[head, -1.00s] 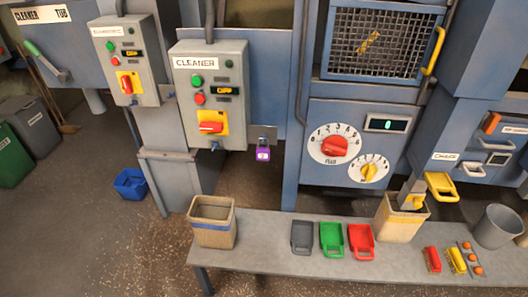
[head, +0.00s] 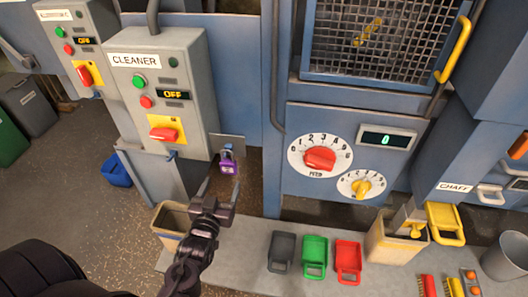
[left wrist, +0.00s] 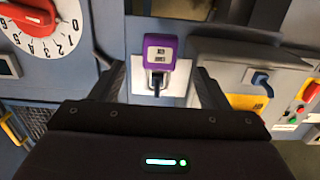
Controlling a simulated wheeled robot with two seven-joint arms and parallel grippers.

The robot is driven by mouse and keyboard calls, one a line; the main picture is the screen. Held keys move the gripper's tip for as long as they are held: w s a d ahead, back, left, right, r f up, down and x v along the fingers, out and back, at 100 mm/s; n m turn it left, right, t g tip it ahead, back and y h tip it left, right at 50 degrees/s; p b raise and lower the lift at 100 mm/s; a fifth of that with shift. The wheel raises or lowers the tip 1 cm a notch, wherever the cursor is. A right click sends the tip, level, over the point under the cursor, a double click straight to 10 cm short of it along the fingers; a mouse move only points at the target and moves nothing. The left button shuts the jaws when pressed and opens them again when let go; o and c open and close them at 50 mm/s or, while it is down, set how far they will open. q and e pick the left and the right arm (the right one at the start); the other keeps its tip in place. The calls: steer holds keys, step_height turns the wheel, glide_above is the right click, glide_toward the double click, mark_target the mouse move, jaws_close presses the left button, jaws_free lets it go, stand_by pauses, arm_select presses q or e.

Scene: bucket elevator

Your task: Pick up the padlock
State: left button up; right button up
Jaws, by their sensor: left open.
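The purple padlock (head: 228,166) hangs from a grey hasp plate (head: 227,143) at the lower right of the CLEANER control box. My left gripper (head: 221,180) is open just in front of and below the padlock, with its fingers pointing up at it. In the left wrist view, which looks upside down, the padlock (left wrist: 160,52) sits centred in the gap between the two open fingers of my left gripper (left wrist: 160,75). Whether the fingertips reach beside its body is hard to tell. The jaws hold nothing. My right gripper is not in view.
The CLEANER box (head: 160,85) stands left of the padlock, and a panel with a red dial (head: 320,159) is to the right.

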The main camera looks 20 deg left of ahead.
mark_target(227, 166)
arm_select(q)
steer(key=shift+w+a+r, duration=0.1)
steer(key=shift+w+r, duration=0.25)
steer(key=shift+r, duration=0.2)
steer(key=shift+w+r, duration=0.3)
steer(key=shift+r, duration=0.25)
steer(key=x, duration=0.2)
steer(key=p+x, duration=0.1)
steer(key=x, duration=0.1)
steer(key=p+x, duration=0.1)
steer(key=shift+w+a+f, duration=0.15)
steer(key=shift+w+f, duration=0.15)
steer(key=shift+w, duration=0.05)
steer(key=shift+w+a+f, duration=0.1)
steer(key=shift+w, duration=0.3)
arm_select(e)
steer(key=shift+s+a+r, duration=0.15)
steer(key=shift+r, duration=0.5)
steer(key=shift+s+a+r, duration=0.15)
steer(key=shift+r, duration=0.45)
arm_select(q)
steer(key=c, duration=1.1)
